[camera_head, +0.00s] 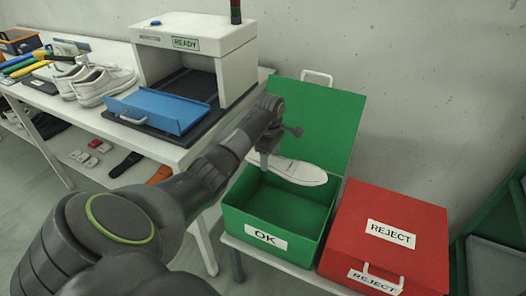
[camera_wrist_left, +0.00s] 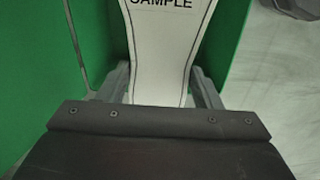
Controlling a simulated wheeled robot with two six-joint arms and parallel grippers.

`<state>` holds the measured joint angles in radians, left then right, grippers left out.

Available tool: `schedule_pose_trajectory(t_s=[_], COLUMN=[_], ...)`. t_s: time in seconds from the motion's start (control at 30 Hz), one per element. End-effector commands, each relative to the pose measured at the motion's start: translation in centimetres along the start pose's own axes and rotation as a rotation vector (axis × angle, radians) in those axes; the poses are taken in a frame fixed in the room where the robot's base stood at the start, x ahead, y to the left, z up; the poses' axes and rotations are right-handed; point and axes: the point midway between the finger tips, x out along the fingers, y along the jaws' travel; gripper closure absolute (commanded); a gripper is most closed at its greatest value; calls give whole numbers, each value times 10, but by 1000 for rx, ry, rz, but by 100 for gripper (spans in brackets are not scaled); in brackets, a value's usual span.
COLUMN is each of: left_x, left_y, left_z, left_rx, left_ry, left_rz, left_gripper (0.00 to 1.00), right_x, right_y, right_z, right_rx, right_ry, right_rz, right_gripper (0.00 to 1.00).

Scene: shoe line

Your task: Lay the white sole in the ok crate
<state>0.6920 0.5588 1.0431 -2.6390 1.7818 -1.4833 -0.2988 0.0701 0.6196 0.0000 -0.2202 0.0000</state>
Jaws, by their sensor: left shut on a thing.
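The white sole (camera_head: 299,172) is held over the green OK crate (camera_head: 265,242). The crate's lid (camera_head: 318,122) stands open at the back, and the part of its inside that shows is empty. My left gripper (camera_head: 264,160) is shut on one end of the sole; the other end points right. In the left wrist view the sole (camera_wrist_left: 160,60) reads "SAMPLE" and lies between the fingers (camera_wrist_left: 160,92), with green crate surfaces (camera_wrist_left: 35,70) on both sides. My right gripper is not in view.
A closed red REJECT crate (camera_head: 385,230) stands right of the green one. A white table (camera_head: 150,150) at the left carries a machine marked READY (camera_head: 195,45), a blue flap (camera_head: 160,108) and white shoes (camera_head: 98,84). A green-framed object (camera_head: 490,240) is at the far right.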

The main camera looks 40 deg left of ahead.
Motion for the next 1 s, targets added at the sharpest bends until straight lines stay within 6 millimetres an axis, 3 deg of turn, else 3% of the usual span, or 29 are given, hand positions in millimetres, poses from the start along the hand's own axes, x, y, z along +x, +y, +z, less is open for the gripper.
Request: schedule_pose_trajectory(t_s=[0.03,0.37,1.0], left_x=[10,30,96], left_y=[2,3,3], left_z=[3,5,5], left_rx=[-11,-34,-32], left_ry=[0,4,3], left_rz=[0,-1,-2], left_gripper=[70,70,70], right_x=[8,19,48], right_y=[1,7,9], right_z=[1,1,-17], right_rx=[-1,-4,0], right_ry=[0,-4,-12], right_rz=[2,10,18], right_gripper=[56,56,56])
